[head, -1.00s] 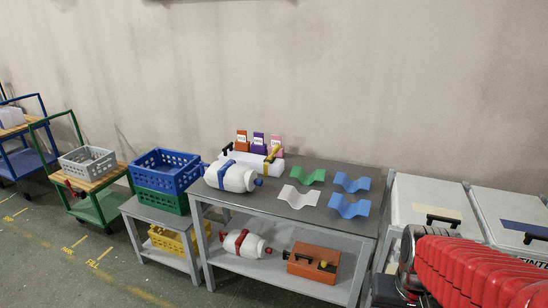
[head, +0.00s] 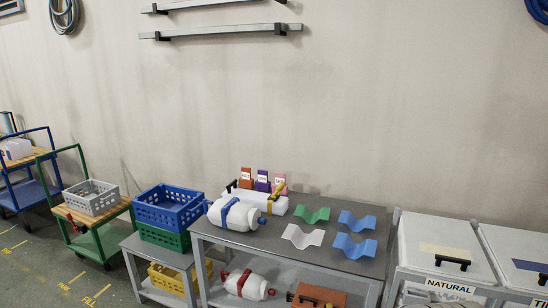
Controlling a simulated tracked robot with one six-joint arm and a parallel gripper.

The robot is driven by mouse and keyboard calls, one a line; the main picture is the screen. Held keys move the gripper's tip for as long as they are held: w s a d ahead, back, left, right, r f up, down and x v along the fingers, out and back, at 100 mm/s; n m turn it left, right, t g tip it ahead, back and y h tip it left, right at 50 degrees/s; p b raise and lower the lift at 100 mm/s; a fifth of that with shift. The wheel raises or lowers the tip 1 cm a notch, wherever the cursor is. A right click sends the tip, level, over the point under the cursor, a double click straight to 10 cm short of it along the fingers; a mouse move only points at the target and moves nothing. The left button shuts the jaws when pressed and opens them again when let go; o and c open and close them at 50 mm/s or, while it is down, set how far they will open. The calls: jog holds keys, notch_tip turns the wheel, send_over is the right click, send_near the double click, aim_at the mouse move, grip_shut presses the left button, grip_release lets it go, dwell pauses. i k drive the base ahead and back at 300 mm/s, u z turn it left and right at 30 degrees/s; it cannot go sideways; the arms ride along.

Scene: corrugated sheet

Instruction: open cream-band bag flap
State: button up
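A pale bag-like bin (head: 418,240) with a cream band (head: 443,249) across its top flap stands at the right in the head view. The flap lies shut. It has a black handle (head: 452,261) near its front edge, above a "NATURAL" label (head: 450,287). Below the label, part of the bin's front shows at the bottom edge of the picture. A similar bin with a blue band (head: 530,265) stands to its right, cut off by the picture edge. My gripper is not in view.
Left of the bins stands a grey table (head: 318,262) with several wavy sheets, among them a green one (head: 311,215), and a white bottle (head: 232,214). Blue (head: 168,213) and grey (head: 90,205) crates stand further left. The wall above is mostly bare, with metal bars (head: 220,33).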

aim_at(433, 244)
jog(key=k, duration=0.65)
jog(key=z, duration=0.5)
jog(key=i, duration=1.8)
jog(key=u, duration=0.35)
